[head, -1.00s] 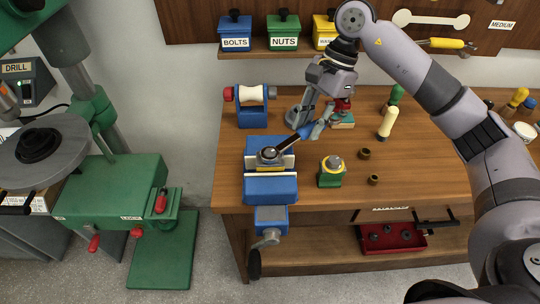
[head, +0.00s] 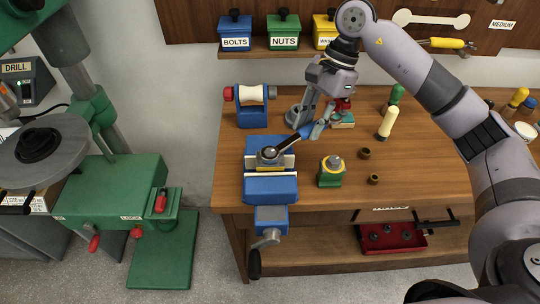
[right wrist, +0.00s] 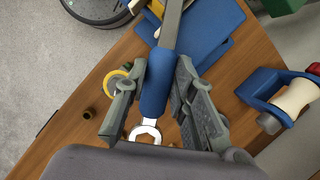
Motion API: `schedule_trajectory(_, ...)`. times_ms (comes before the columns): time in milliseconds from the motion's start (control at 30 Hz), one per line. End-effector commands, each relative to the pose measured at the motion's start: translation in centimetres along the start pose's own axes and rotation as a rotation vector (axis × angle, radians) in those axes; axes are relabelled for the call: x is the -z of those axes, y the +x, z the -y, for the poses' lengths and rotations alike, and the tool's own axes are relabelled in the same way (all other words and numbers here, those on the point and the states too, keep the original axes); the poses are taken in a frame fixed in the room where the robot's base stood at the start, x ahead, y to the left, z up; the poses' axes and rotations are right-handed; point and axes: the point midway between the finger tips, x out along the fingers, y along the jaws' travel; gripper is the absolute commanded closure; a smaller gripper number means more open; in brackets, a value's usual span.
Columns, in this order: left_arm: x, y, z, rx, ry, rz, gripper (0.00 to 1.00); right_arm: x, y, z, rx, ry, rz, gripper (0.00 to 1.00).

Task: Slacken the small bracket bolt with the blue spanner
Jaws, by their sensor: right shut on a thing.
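The blue spanner has a blue grip (head: 306,133) and a grey shaft. It slants from the blue vise (head: 270,187) up to the right. Its far end sits over the round bolt head (head: 268,153) on the part clamped in the vise jaws; the exact fit is too small to tell. My right gripper (head: 314,130) is shut on the grip. In the right wrist view, the fingers (right wrist: 154,88) lie on both sides of the blue grip (right wrist: 158,75), and an open ring end (right wrist: 145,133) shows near the palm. My left gripper is out of view.
A green block with a yellow-ringed top (head: 332,171) stands right of the vise, beside small brown bushings (head: 364,153). A blue stand with a white roller (head: 252,97) is behind the vise. A green drill press (head: 115,190) stands left, across a floor gap.

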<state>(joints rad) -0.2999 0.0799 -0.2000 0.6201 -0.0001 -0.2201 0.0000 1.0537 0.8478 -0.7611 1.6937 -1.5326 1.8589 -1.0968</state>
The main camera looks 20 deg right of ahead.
Motion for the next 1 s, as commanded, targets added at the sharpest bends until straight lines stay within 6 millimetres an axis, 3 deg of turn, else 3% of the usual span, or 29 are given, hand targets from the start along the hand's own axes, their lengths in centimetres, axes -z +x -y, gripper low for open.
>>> schedule_trajectory(1000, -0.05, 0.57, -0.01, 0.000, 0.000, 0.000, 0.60, -0.17, -0.41, -0.17, 0.005, 0.016, -0.009, 1.00)
